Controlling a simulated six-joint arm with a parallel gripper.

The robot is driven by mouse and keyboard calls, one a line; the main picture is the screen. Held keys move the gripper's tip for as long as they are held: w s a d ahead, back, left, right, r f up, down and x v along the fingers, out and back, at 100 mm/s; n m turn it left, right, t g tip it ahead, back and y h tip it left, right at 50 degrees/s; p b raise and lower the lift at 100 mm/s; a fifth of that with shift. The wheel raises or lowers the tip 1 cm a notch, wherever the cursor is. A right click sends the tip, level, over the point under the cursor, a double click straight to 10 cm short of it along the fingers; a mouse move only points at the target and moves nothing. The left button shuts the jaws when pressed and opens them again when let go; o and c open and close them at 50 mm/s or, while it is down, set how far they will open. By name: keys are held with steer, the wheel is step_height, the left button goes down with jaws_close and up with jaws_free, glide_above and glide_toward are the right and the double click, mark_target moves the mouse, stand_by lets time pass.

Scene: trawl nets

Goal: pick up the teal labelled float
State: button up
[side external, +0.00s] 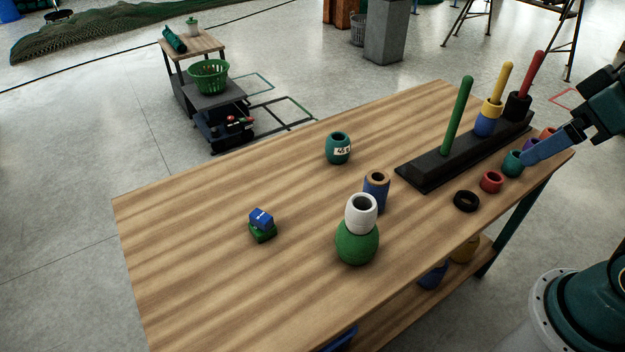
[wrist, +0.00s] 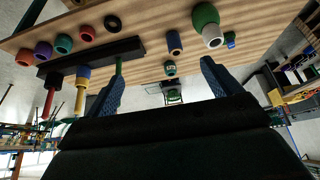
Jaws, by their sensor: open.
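The teal labelled float (side external: 338,141) stands upright on the wooden table, its white label facing the side camera. It also shows small in the wrist view (wrist: 170,67), between my fingers in the picture but well away from them. My gripper (side external: 530,156) is at the table's right end, with its blue fingers low past the peg rack, far to the right of the float. In the wrist view my gripper (wrist: 162,72) has its two blue fingers wide apart with nothing between them.
A black rack (side external: 425,172) with green, yellow and red pegs stands between my gripper and the float. A blue float (side external: 376,196), a green float with a white one on top (side external: 357,245), small blue and green blocks (side external: 262,228) and several rings surround it. The table's left is clear.

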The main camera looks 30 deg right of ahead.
steer(key=shift+w, duration=0.1)
steer(key=w, duration=0.1)
steer(key=m+g+y, duration=0.3)
steer(key=m, duration=2.1)
glide_above(345, 136)
steer(key=s+d, duration=0.2)
steer(key=s, duration=0.1)
step_height(345, 136, down, 20)
steer(key=shift+r, duration=0.15)
steer(key=shift+x, duration=4.3)
